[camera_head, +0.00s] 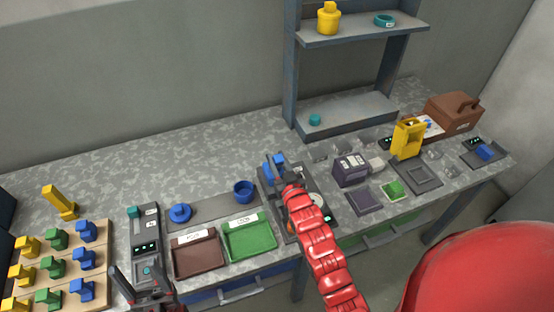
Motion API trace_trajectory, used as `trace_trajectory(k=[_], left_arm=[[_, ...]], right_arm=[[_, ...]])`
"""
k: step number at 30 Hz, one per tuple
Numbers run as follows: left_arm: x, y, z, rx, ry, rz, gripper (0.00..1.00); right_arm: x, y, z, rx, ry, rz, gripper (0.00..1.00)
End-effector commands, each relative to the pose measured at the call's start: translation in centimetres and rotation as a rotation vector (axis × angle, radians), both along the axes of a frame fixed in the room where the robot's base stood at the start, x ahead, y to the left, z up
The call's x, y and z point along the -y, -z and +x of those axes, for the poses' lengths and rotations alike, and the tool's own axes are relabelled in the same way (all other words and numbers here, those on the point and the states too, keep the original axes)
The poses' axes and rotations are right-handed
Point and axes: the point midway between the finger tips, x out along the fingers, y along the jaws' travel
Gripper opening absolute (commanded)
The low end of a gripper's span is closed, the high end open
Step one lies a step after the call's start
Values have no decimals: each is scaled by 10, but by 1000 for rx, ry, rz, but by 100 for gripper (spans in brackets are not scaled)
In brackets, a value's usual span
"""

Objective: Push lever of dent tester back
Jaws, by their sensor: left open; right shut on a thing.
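The dark device under my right arm, which I take to be the dent tester (330,216), stands on the bench at centre, with a round pale dial and a small green display. My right gripper (276,172) is at its back edge, shut on a blue part (268,172) that looks like its lever. My red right arm hides much of the device, and the exact grip is too small to tell. My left gripper (145,286) is open at the bottom left, in front of a grey device (145,225) with green lights, apart from the tester.
A brown tray (198,256) and a green tray (250,238) lie left of the tester. A wooden board (103,290) holds several coloured pieces at far left. A purple-grey device (350,168) and a yellow stand (407,140) are to the right. A shelf (345,112) rises behind.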

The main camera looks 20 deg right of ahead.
Motion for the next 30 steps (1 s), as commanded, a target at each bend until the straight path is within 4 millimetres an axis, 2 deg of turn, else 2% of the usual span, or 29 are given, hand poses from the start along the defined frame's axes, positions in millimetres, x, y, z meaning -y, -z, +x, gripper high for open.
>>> trace_trajectory(k=[23, 30], left_arm=[[0, 0, 0, 0, 0, 0, 65], [0, -1, 0, 0, 0, 0, 65]], right_arm=[[0, -1, 0, -4, 0, 0, 0], [0, -4, 8, -75, 0, -4, 0]])
